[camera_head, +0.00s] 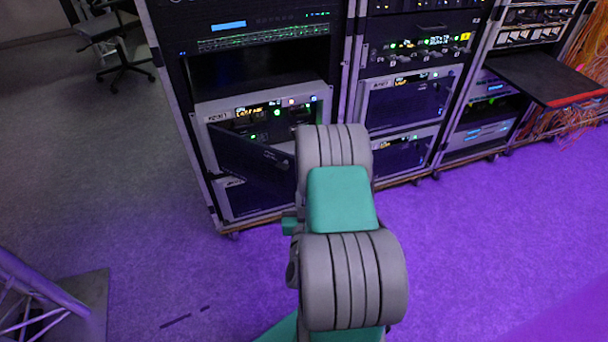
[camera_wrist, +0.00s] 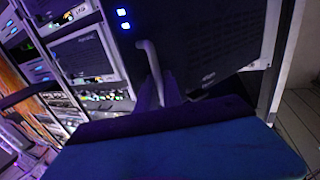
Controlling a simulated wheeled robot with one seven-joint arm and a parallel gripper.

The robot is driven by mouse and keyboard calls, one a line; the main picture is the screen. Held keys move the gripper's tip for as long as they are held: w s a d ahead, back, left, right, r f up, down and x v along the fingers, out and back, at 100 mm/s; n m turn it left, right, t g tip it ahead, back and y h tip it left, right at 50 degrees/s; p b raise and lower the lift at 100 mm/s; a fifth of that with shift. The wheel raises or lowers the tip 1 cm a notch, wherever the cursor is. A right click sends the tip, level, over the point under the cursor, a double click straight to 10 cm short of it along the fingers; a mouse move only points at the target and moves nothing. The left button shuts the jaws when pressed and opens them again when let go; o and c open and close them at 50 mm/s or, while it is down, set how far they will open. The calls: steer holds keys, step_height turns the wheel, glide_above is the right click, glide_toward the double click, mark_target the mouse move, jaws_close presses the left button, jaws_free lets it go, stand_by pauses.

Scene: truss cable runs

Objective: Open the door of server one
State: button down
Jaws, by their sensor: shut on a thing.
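The server with the partly open door, which I take to be server one (camera_head: 212,108), is a grey-framed unit low in the left rack. Its dark door (camera_head: 245,158) stands swung outward from the left side, with lit parts showing inside. The label is too small to read surely. In the wrist view a dark door panel (camera_wrist: 208,45) fills the upper middle, with a pale curved handle (camera_wrist: 147,56). My gripper (camera_wrist: 163,92) is shut on the handle, its fingers dim against the panel.
A similar grey unit (camera_head: 412,100) with a closed door is in the rack to the right. Another unit (camera_head: 250,196) is below the open door. A shelf (camera_head: 545,78) juts out at the far right. The floor (camera_head: 480,240) in front is clear; a truss base (camera_head: 80,300) stands lower left.

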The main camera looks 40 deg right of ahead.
steer(key=shift+s+a+p, duration=0.15)
steer(key=shift+s+a, duration=0.05)
steer(key=shift+a, duration=0.55)
steer(key=shift+s+a+p, duration=0.15)
steer(key=shift+s+a, duration=0.05)
steer(key=shift+a, duration=0.55)
steer(key=c, duration=1.8)
jaws_free()
steer(key=shift+d, duration=0.1)
